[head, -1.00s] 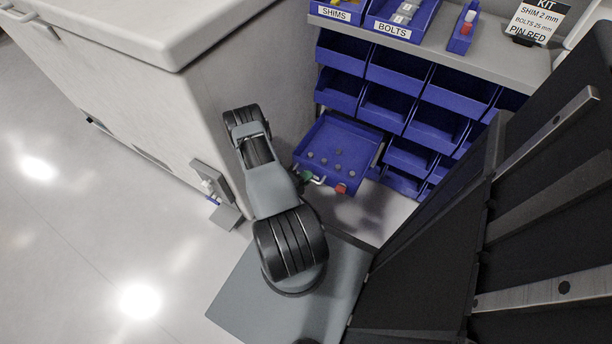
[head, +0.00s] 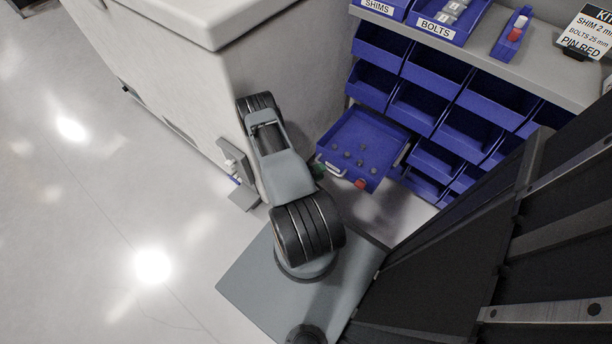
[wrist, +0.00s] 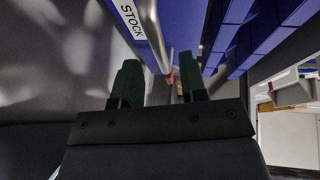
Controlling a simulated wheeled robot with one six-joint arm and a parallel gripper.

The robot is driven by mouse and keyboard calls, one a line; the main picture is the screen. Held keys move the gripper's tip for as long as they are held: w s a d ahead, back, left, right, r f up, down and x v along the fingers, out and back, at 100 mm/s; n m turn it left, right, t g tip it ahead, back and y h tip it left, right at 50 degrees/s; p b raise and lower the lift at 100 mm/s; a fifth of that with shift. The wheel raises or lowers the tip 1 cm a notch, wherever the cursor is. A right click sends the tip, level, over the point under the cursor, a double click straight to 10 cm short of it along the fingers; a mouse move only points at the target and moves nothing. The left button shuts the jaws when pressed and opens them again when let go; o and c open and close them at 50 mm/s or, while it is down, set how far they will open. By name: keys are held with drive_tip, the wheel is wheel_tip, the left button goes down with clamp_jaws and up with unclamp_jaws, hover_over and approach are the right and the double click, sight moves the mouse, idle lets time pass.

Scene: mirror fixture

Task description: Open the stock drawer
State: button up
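The blue stock drawer (head: 372,126) is pulled out from the bin rack, with several small grey pieces on its floor. Its pale handle (head: 331,168) is on the front edge, and a small red piece (head: 360,183) shows at the front right. The wrist view shows the STOCK label (wrist: 131,20) and the metal handle (wrist: 153,38) close ahead. My gripper (wrist: 160,84) has its two green fingers apart, with nothing clearly between them. In the head view a green finger (head: 319,171) shows near the handle; my arm hides the rest. Contact with the handle cannot be told.
Blue bins (head: 425,103) fill the rack right of the drawer. Above is a grey shelf (head: 480,62) with SHIMS and BOLTS trays. A large white cabinet (head: 205,90) stands close on the left of my arm. Open floor (head: 80,210) lies at left.

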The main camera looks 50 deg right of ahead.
drive_tip(key=p+v, duration=0.1)
drive_tip(key=v, duration=0.7)
idle(0.5)
